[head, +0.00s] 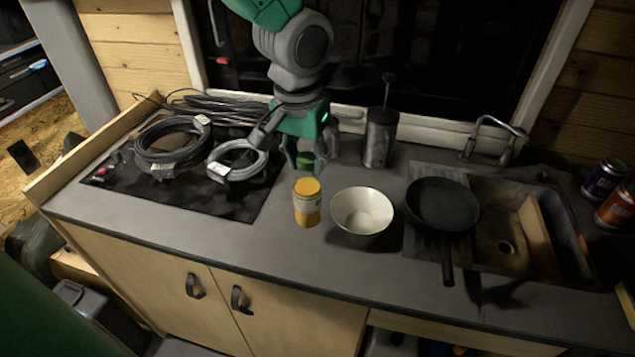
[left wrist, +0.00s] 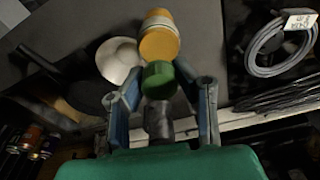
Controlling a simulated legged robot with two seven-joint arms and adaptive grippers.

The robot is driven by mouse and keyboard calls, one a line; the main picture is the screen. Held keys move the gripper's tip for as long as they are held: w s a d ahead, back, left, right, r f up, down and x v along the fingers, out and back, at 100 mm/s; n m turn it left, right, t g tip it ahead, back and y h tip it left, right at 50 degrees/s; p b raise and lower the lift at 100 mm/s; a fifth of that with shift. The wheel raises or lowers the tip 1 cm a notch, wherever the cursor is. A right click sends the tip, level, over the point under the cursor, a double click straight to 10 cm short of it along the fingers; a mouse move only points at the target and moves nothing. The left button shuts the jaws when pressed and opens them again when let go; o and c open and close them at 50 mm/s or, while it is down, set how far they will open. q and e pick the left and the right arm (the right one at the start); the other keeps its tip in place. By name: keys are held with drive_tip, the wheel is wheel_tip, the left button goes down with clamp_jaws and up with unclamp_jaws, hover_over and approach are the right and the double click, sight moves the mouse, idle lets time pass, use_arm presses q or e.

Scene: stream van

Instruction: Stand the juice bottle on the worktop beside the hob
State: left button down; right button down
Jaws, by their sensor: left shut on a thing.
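The juice bottle (head: 307,203) has an orange body, a pale label and a green cap. My left gripper (head: 306,160) is shut on it at the cap end. In the left wrist view the green cap sits between the fingertips of my left gripper (left wrist: 159,75), and the bottle (left wrist: 159,42) extends away beyond them. The bottle is over the strip of worktop (head: 255,240) between the black hob (head: 110,185) and a white bowl. I cannot tell whether its base touches the worktop. My right gripper is not in view.
Coiled cables (head: 172,147) lie on the hob. The white bowl (head: 362,211) is close to the bottle's right. A black pan (head: 442,205) lies beside the sink (head: 500,225). A dark canister (head: 380,140) stands behind. Cans (head: 604,180) are far right. The worktop in front of the bottle is clear.

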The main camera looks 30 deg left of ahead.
sight(307, 183)
use_arm(q)
drive_tip(key=shift+w+f, duration=0.2)
drive_tip(key=shift+f, duration=0.7)
drive_tip(key=f, duration=0.3)
drive_tip(key=shift+a+f, duration=0.2)
drive_tip(key=shift+f, duration=0.15)
drive_tip(key=c, duration=1.3)
unclamp_jaws()
drive_tip(key=shift+d, duration=0.15)
drive_tip(key=shift+o, duration=0.2)
drive_tip(key=r, duration=0.4)
drive_tip(key=s+r, duration=0.1)
drive_tip(key=r, duration=0.7)
drive_tip(key=shift+s, duration=0.2)
